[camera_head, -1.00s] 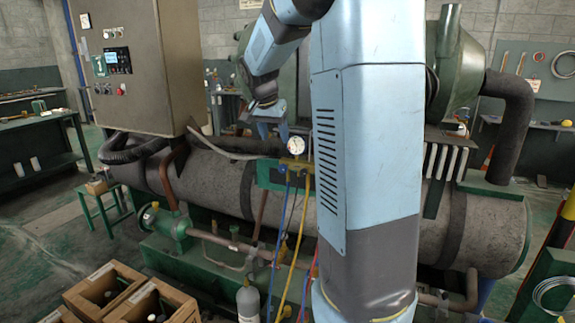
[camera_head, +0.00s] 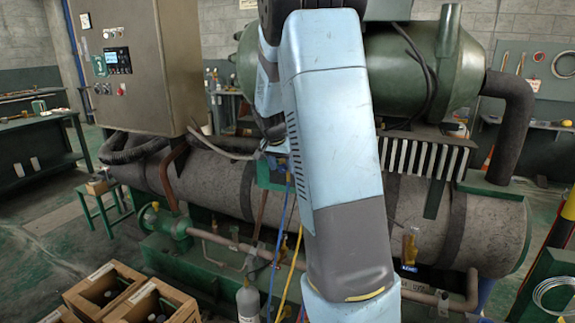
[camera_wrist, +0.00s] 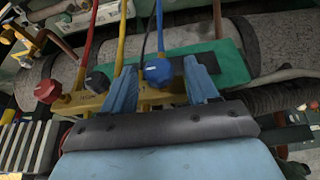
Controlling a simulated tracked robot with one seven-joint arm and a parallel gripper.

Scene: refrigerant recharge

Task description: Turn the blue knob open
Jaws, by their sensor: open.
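The blue knob (camera_wrist: 158,72) sits on the yellow manifold (camera_wrist: 150,97) in the wrist view, with a light mark on its face. My gripper (camera_wrist: 161,66) is open, with one light-blue finger on each side of the blue knob. A narrow gap seems to show on both sides; I cannot tell how deep the knob sits between the fingers. A black knob (camera_wrist: 97,81) and a red knob (camera_wrist: 47,91) are to the left on the same manifold. In the head view my arm hides the knobs and most of the manifold.
Yellow, red and blue hoses run by the manifold; the blue hose (camera_head: 283,230) hangs down in the head view. A green plate (camera_wrist: 228,62) is behind the manifold. A control cabinet (camera_head: 150,60) stands left, wooden crates (camera_head: 103,283) front left, and a grey cylinder (camera_head: 248,302) below.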

